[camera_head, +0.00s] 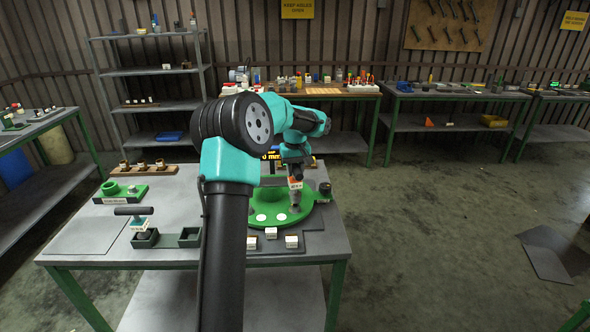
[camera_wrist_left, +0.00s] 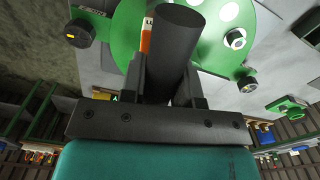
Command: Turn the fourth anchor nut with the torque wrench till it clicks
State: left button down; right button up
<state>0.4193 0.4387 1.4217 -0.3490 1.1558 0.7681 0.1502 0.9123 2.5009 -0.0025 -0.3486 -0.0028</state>
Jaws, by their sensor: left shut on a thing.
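My left gripper (camera_head: 294,168) is over the right part of the green round base (camera_head: 268,197). It is shut on the torque wrench (camera_head: 296,184), whose thick dark handle (camera_wrist_left: 176,42) stands between the fingers in the wrist view. An orange and white label shows on the wrench. Its grey lower end (camera_head: 295,204) points down at the green base; I cannot tell whether it sits on a nut. In the wrist view a metal nut (camera_wrist_left: 235,39) shows on the base's rim, apart from the wrench. The nut under the wrench is hidden. My right gripper is not in view.
Small white-topped blocks (camera_head: 292,241) lie at the front. A lit display (camera_head: 271,155) stands behind the base. The grey mat (camera_head: 85,235) is bare.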

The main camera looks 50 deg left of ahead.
pick_arm(q)
jog(key=n, duration=0.6)
jog(key=shift+f+n, duration=0.2)
jog(key=shift+n, duration=0.1)
jog(key=n, duration=0.3)
jog(key=shift+f, duration=0.15)
jog(key=shift+f+n, duration=0.1)
jog(key=shift+n, duration=2)
jog(key=shift+f, duration=1.7)
jog(key=shift+m, duration=7.4)
jog(key=shift+r, duration=0.1)
